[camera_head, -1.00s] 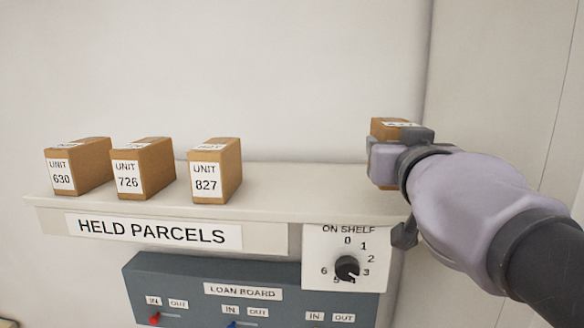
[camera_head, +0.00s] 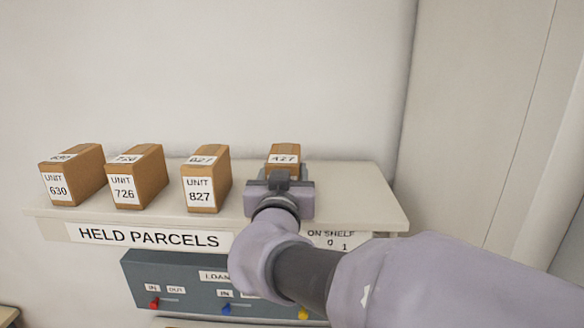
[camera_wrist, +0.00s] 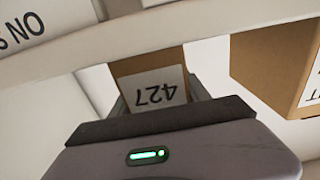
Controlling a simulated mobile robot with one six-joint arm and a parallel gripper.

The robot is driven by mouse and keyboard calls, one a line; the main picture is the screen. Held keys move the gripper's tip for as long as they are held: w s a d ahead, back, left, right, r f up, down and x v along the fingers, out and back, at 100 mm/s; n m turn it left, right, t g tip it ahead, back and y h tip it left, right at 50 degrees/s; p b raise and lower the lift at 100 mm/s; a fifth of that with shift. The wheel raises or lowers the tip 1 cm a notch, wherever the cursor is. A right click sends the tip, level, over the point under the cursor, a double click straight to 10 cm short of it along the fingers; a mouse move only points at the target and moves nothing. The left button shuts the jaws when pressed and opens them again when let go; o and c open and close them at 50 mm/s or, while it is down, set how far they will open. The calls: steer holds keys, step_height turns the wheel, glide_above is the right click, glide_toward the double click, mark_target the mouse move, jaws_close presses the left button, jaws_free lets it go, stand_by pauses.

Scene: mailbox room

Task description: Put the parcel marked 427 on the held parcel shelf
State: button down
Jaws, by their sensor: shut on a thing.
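The parcel marked 427 (camera_head: 284,151) is a small brown box with a white label on top and front. My gripper (camera_head: 280,180) is shut on it. In the head view they are at the shelf, to the right of the parcel marked 827. The wrist view shows the 427 label upside down (camera_wrist: 157,88) just past my gripper (camera_wrist: 158,115). The held parcel shelf (camera_head: 365,195) is a pale ledge with a HELD PARCELS sign (camera_head: 150,237). My gripper hides the parcel's lower part, so I cannot tell whether it touches the shelf.
Parcels 630 (camera_head: 72,176), 726 (camera_head: 136,178) and 827 (camera_head: 206,180) stand in a row on the shelf's left. The shelf's right end is clear. Below are an ON SHELF dial plate (camera_head: 335,238), partly hidden by my arm, and a blue-grey loan board (camera_head: 180,275).

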steer(key=shift+s+b, duration=0.15)
steer(key=shift+b, duration=0.2)
steer(key=c, duration=0.5)
jaws_free()
steer(key=shift+f, duration=0.1)
